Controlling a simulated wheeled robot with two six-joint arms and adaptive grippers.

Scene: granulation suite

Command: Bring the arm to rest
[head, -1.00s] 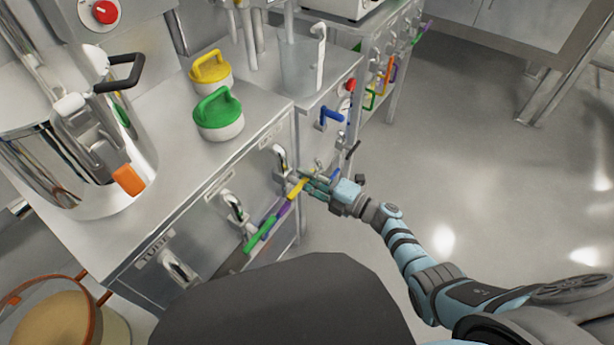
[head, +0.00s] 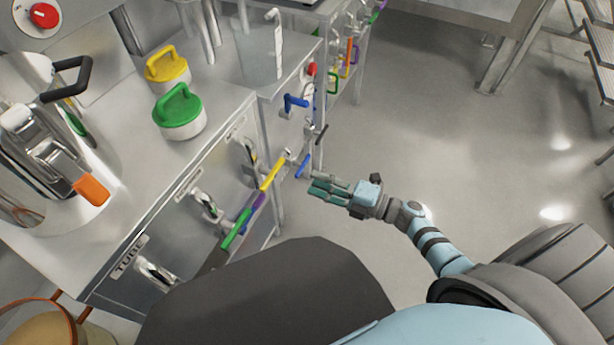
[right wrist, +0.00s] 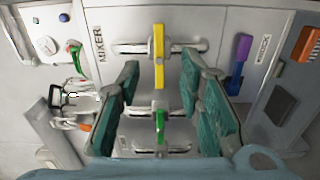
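My right gripper (head: 322,188) is in front of the steel cabinet, to the right of the yellow bar handle (head: 273,173) and apart from it in the head view. In the right wrist view my right gripper (right wrist: 160,75) has its teal fingers spread apart with nothing held between them. The yellow bar (right wrist: 159,57) and a green bar (right wrist: 160,127) show beyond the fingers, on the cabinet front. My right forearm reaches in from the lower right. My left gripper is not in view.
The steel cabinet (head: 125,215) carries jars with a green lid (head: 178,105) and a yellow lid (head: 168,63). Its front has protruding purple, green and blue (head: 303,165) handles. A steel vessel stands at the left. The floor (head: 410,120) right of the cabinets is clear.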

